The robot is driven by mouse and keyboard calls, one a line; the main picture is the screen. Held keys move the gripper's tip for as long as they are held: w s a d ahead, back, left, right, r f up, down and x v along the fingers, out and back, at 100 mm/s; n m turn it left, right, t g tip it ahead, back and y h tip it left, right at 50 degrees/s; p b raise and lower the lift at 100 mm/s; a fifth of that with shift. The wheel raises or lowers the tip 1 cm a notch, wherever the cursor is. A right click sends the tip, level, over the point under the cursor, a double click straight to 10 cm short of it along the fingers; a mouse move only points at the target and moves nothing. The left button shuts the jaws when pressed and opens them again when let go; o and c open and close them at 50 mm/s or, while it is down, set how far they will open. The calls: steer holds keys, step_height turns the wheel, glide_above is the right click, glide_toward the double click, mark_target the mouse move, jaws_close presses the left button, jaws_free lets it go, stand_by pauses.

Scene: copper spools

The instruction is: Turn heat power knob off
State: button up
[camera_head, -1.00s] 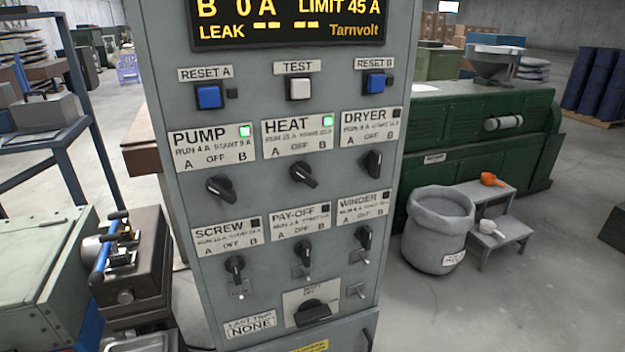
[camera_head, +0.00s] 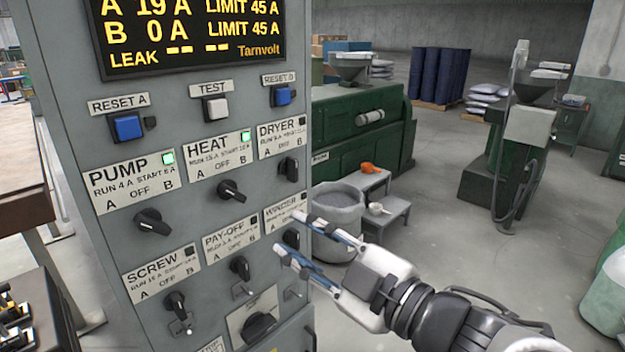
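The heat knob (camera_head: 231,190) is a black rotary knob under the HEAT label (camera_head: 217,153) on the grey panel. Its pointer is turned to the side, not straight up, and the green lamp (camera_head: 246,136) beside HEAT is lit. My gripper (camera_head: 287,232) comes in from the lower right with its two blue-lined fingers apart and nothing between them. Its fingertips are near the winder label and knob (camera_head: 291,238), below and right of the heat knob. I cannot tell whether they touch the panel.
The pump knob (camera_head: 152,222) is left of the heat knob, the dryer knob (camera_head: 289,168) right. The display (camera_head: 190,32) tops the panel.

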steer(key=p, duration=0.5)
glide_toward(237, 196)
steer(key=v, duration=0.2)
steer(key=p+x, duration=0.6)
steer(key=x, duration=0.5)
steer(key=shift+c, duration=0.4)
jaws_close()
